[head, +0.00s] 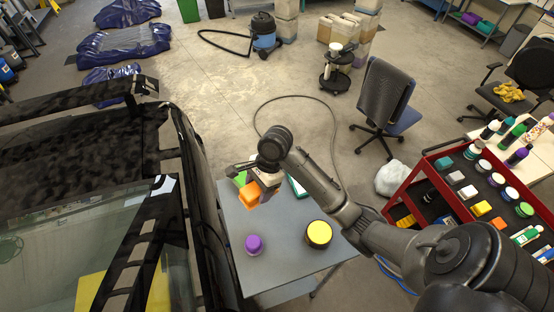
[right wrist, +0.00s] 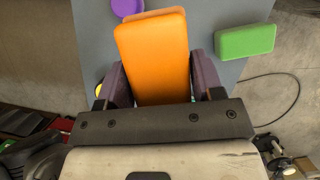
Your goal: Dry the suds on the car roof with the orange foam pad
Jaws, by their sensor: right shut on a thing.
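The orange foam pad (head: 248,195) is in my right gripper (head: 262,185), over the small grey table beside the car. In the right wrist view the orange pad (right wrist: 152,60) sits between the two fingers (right wrist: 155,88), which are shut on its sides. The dark car roof (head: 70,155) is at the left of the head view, with mottled grey patches on it. I cannot tell which patches are suds and which are reflections. The pad is apart from the roof, to its right. My left gripper is not in view.
The grey table (head: 285,262) bears a green block (head: 240,178), a purple-topped item (head: 254,244) and a yellow-topped tin (head: 318,233). A red cart (head: 416,180) with bottles and sponges stands at the right. The car's pillar and side (head: 203,190) lie between table and roof.

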